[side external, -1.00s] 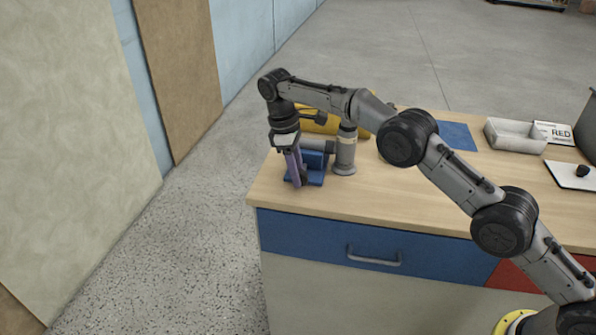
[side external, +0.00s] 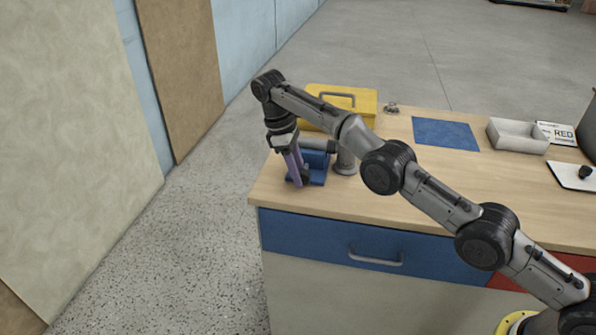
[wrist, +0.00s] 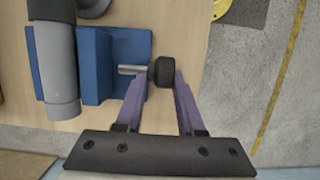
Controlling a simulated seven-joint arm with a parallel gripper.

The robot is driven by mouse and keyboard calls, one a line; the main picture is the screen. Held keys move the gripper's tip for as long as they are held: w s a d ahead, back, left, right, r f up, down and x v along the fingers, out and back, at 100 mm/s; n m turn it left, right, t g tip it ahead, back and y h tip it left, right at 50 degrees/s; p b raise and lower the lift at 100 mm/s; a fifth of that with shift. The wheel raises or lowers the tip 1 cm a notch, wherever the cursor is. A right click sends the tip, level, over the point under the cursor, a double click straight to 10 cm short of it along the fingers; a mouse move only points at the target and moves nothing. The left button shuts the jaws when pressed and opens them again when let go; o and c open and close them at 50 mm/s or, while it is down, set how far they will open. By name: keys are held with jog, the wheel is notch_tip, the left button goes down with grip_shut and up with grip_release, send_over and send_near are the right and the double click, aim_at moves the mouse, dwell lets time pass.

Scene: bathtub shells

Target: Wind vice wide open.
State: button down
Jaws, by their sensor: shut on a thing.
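The vice (side external: 318,164) is a blue block near the left end of the wooden bench; the wrist view shows its stepped blue body (wrist: 97,62). A metal spindle (wrist: 131,70) sticks out of it and ends in a round black knob (wrist: 162,72). My gripper (side external: 302,180) has purple fingers and points down beside the vice. In the wrist view its fingers (wrist: 163,78) stand on either side of the knob and are shut on it. A grey cylinder (wrist: 57,62) lies by the vice's far side from the knob; how it is held is unclear.
A yellow toolbox (side external: 350,98) stands behind the vice. A grey post (side external: 345,160) stands right of it. The bench's left edge is close to my gripper.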

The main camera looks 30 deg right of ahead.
jog(key=c, duration=0.7)
grip_release()
jog(key=shift+s+a, duration=0.3)
jog(key=shift+w+d, duration=0.1)
jog(key=shift+d, duration=0.05)
jog(key=shift+w+r+y, duration=0.15)
jog(key=shift+w+y, duration=0.1)
jog(key=shift+y, duration=0.05)
jog(key=shift+s+d+t+y, duration=0.1)
jog(key=shift+s+t+y, duration=0.15)
jog(key=shift+t, duration=0.25)
